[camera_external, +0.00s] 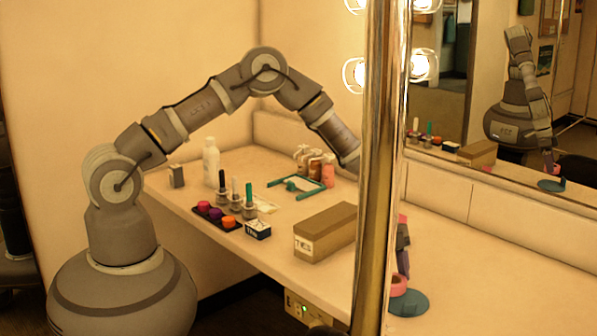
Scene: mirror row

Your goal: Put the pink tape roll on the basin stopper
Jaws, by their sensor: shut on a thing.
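The pink tape roll (399,284) shows just right of the shiny vertical pole, which hides its left part. The basin stopper (411,305) is a flat teal disc on the counter. The roll overlaps the stopper's back left part in the picture; I cannot tell whether it touches it or is held just above. My gripper (403,268) points down, partly behind the pole, and is shut on the roll. The mirror also shows the gripper, roll and teal disc close together.
The pole (376,170) blocks part of the view. A cardboard box (326,232) stands left of it. Farther left are a dark tray (217,217) with colored pots, several brush holders, a white bottle (211,160) and a teal frame (297,187). The counter right of the stopper is clear.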

